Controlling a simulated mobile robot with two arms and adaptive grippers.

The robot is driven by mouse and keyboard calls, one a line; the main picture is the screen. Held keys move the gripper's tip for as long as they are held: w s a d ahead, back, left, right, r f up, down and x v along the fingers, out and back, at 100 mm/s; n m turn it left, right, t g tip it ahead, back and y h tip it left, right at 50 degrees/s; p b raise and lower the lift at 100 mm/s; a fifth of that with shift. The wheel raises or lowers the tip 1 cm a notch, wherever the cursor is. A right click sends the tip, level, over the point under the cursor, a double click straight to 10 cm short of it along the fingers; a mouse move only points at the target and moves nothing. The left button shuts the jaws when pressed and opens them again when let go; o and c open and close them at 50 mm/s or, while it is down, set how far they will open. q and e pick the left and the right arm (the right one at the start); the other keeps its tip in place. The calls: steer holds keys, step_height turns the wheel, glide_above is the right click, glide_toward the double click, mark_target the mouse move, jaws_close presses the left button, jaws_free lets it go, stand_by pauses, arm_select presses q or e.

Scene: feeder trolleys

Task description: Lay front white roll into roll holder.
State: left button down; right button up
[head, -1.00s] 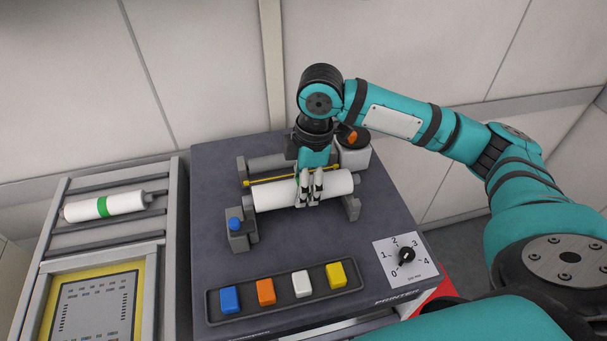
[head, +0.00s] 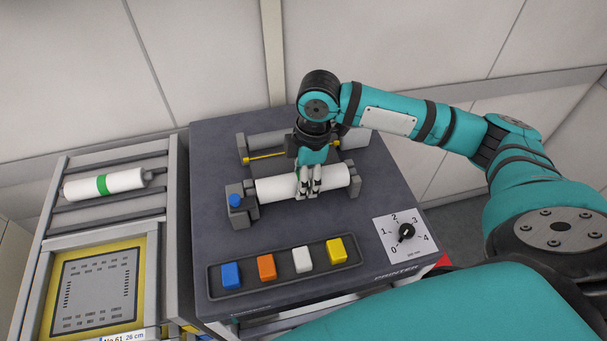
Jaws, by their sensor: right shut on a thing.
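A plain white roll (head: 275,189) lies level between the two grey end brackets of the roll holder (head: 243,212) on the dark machine top. Its ends are close to both brackets; whether it is fully seated I cannot tell. My right gripper (head: 310,191) points down and is shut on the white roll, right of its middle. A blue knob (head: 235,200) sits on the holder's left bracket. My left gripper is not in view.
A grey roller and yellow bar (head: 265,156) lie behind the holder. Coloured buttons (head: 267,267) and a dial (head: 405,233) are in front.

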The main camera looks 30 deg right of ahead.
steer(key=o, duration=1.4)
steer(key=shift+c, duration=0.2)
step_height(320, 180, up, 12)
steer(key=d, duration=0.1)
steer(key=shift+s+d, duration=0.2)
steer(key=shift+d, duration=0.05)
